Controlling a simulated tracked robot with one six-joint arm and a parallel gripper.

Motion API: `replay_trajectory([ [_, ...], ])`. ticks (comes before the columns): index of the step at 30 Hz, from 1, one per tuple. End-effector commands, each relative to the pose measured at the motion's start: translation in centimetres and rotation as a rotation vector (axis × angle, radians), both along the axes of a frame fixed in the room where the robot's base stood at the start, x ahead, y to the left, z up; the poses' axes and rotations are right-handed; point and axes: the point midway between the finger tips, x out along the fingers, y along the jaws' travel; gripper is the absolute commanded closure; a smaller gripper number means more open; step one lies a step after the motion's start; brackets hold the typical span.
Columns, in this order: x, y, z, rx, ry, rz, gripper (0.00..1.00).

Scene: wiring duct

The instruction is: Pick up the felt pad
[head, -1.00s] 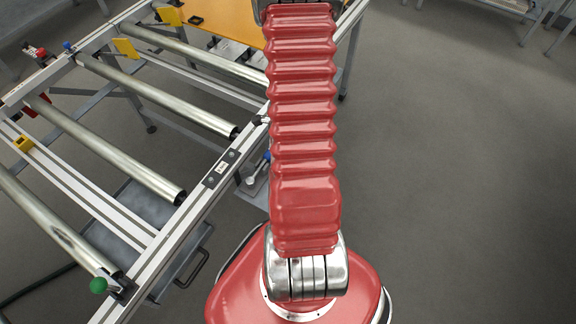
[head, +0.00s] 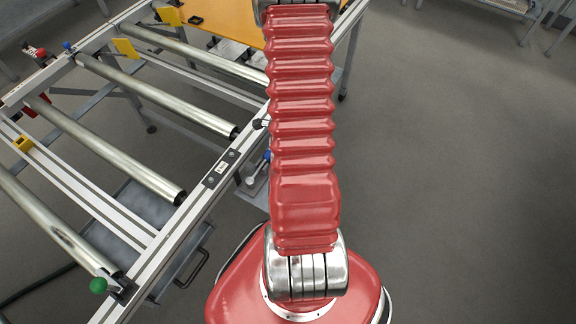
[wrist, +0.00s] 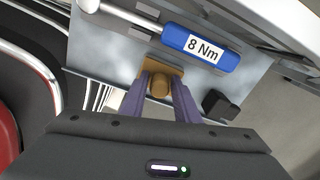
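In the wrist view, a tan-brown piece, which looks like the felt pad (wrist: 175,70), lies on a grey metal surface, with a rounded brown knob (wrist: 160,88) in front of its flat part. My gripper (wrist: 162,79) has its two purple fingers at either side of the knob. The frames do not show clearly whether the fingers press on it or stand just clear. In the head view my red arm reaches away and the gripper is out of sight; I see no pad there.
A blue handle marked 8 Nm (wrist: 202,48) lies just beyond the pad. A small black block (wrist: 218,104) is to the right of the fingers. A roller frame (head: 190,215) stands to the left of my arm, and open floor (head: 460,180) is at right.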

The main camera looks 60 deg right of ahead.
Motion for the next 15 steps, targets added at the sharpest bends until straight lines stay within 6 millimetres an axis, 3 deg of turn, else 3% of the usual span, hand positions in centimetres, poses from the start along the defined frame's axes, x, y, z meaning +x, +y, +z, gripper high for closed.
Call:
replay_trajectory([
  [11,0.0,0.0,0.0,0.0,0.0,0.0,0.98],
  [15,0.0,-0.01,0.01,0.0,0.0,0.0,1.0],
])
